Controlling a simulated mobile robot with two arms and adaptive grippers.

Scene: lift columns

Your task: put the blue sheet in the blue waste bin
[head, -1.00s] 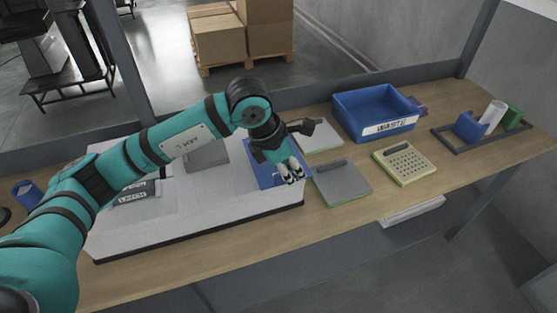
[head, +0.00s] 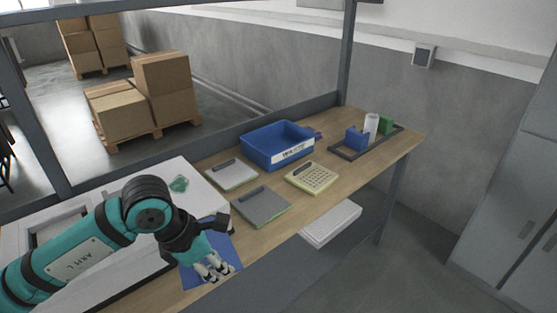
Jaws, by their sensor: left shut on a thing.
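The blue sheet (head: 226,245) is in my left gripper (head: 217,274) in the head view, near the front edge of the table. The gripper is shut on the sheet, and the hand hides part of it. I cannot tell whether the sheet is clear of the white surface below it. The blue waste bin (head: 277,145) stands farther back and to the right on the table, with a white label on its front. Its inside looks empty. The gripper is apart from the bin, to its lower left. My right gripper is out of view.
A dark tray (head: 364,144) with blue, white and green items sits at the right end.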

